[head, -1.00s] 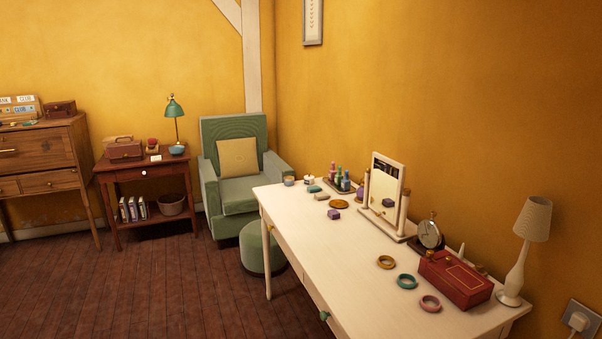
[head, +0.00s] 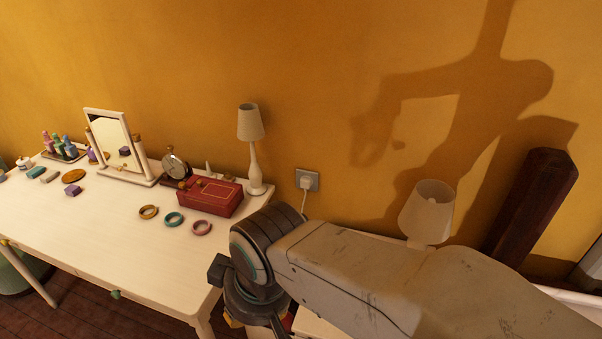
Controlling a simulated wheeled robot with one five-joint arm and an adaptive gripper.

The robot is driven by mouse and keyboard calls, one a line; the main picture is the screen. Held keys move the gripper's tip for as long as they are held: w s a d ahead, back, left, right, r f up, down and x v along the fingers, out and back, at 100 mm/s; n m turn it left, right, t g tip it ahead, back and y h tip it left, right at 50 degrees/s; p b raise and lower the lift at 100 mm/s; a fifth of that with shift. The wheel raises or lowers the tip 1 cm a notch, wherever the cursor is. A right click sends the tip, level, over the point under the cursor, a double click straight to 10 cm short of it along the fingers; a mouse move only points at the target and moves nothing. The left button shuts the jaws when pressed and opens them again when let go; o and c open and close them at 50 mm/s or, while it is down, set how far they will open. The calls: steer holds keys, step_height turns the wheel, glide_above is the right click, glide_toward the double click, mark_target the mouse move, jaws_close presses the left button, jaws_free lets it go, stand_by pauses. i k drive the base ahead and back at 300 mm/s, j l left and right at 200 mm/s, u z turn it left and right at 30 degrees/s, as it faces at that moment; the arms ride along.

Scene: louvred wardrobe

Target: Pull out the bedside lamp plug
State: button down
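A white plug (head: 305,182) sits in a wall socket (head: 315,178) on the yellow wall, right of the dressing table. Its pale cord runs down and is lost behind my arm. A cream lamp (head: 427,207) stands right of the socket, its lower part hidden by my arm. A second white lamp (head: 253,150) stands on the dressing table, left of the socket. I cannot tell which lamp the cord feeds. My gripper (head: 262,318) hangs below the wrist, in front of and below the socket, apart from the plug. Its fingers are not clear.
The white dressing table (head: 120,225) holds a red box (head: 208,197), several bangles, a clock (head: 175,165) and a mirror (head: 110,140). A dark wooden post (head: 530,205) stands at the right. A pale surface shows below my arm.

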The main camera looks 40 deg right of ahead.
mark_target(305, 182)
steer(key=z, duration=1.25)
